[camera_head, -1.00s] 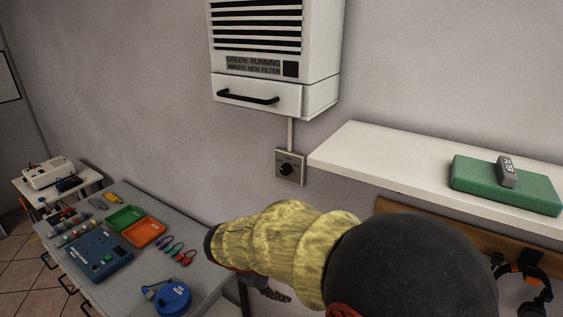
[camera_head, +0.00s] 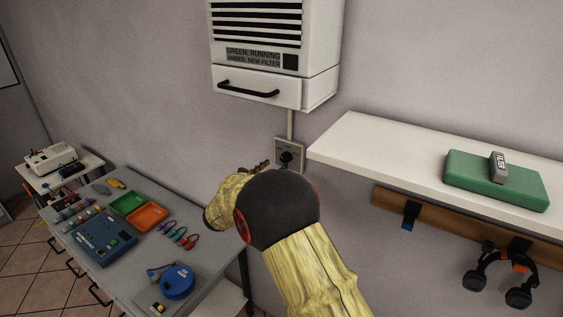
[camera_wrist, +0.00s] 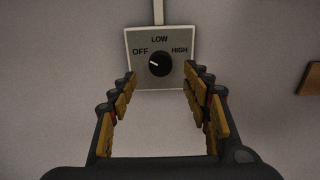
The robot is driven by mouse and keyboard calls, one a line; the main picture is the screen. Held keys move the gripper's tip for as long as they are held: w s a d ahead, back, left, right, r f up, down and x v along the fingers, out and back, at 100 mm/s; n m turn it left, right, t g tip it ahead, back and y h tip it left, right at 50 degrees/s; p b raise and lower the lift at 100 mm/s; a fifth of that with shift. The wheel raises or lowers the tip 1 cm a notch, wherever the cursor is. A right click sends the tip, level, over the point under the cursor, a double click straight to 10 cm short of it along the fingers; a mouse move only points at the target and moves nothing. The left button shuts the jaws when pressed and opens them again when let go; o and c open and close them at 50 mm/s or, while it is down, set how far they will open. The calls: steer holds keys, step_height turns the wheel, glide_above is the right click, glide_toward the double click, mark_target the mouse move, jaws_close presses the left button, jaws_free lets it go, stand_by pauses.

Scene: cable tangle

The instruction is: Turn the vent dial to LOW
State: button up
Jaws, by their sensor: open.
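The vent dial (camera_wrist: 160,64) is a round black knob on a grey square plate (camera_wrist: 135,77) marked OFF, LOW and HIGH. Its white pointer points to the left, at OFF. In the head view the dial (camera_head: 286,157) sits on the wall below the vent unit (camera_head: 258,85). My gripper (camera_wrist: 158,82) is open in the wrist view, one finger on each side and below the dial, with nothing between them. The dial looks ahead of the fingertips, and I see no contact. In the head view my arm hides most of the gripper.
A white shelf (camera_head: 400,161) juts from the wall right of the dial, bearing a green case (camera_head: 470,183). A rail with headphones (camera_head: 497,270) hangs below. A grey workbench (camera_head: 130,280) with trays and tools stands at left.

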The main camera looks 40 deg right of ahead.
mark_target(284, 159)
steer(key=shift+x, duration=2.75)
steer(key=shift+c, duration=1.3)
steer(key=c, duration=0.8)
steer(key=shift+c, duration=0.5)
